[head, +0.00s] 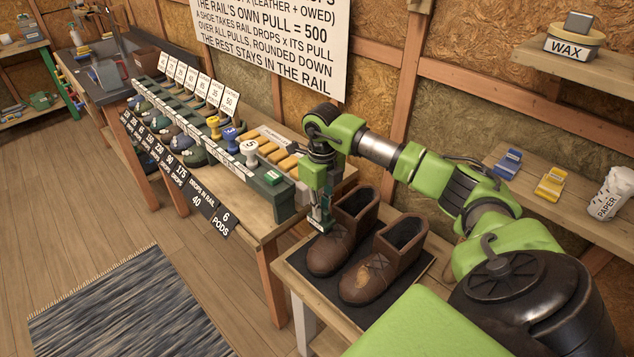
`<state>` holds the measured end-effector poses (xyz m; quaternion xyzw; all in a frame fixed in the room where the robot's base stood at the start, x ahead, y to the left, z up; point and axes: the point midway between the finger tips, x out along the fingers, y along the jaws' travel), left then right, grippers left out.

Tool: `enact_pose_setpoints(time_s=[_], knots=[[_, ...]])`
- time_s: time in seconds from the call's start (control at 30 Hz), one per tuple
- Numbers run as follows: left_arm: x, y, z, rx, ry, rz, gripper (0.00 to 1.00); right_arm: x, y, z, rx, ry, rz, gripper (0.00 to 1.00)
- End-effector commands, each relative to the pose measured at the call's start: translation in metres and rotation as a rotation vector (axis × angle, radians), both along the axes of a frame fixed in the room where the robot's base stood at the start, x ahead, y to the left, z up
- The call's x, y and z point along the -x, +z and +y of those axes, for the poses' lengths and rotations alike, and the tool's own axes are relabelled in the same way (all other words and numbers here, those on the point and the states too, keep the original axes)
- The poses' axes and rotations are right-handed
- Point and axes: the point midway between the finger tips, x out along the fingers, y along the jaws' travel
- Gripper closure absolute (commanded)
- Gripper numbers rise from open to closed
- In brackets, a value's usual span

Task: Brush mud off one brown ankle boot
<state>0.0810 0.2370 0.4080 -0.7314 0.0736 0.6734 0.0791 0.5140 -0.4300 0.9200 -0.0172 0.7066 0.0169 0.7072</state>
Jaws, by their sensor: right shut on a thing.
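A pair of brown ankle boots stands upright on a dark mat (412,287) on a small table. The left boot (328,254) looks plain brown. The right boot (392,262) has a lighter tan patch on its toe. My right gripper (321,212) points down at the left boot's left side, close to its shaft. It is shut on a small, narrow thing, which looks like a brush but is mostly hidden by the fingers. I cannot tell whether the held thing touches the boot. My left gripper is out of view.
A bench (240,197) with a rail of colored pods, number cards and stamps stands left of the boots. A shelf (559,202) holds blue and yellow items and a paper bag (611,194). A wax tin (572,47) sits higher up. The floor at left is open, with a striped rug (135,310).

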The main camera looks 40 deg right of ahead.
Motion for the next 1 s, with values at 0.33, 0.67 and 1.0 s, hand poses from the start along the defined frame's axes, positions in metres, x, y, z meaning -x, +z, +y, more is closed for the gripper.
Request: enact_pose_setpoints(time_s=[0.33,0.67,1.0], knots=[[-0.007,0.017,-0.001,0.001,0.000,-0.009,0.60,0.003,0.028,-0.012,0.000,-0.005,0.000,1.00],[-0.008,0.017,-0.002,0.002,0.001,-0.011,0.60,0.003,0.028,-0.012,0.000,-0.004,-0.001,1.00],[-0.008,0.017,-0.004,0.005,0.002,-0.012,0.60,0.001,0.032,-0.003,-0.001,0.067,-0.003,1.00]])
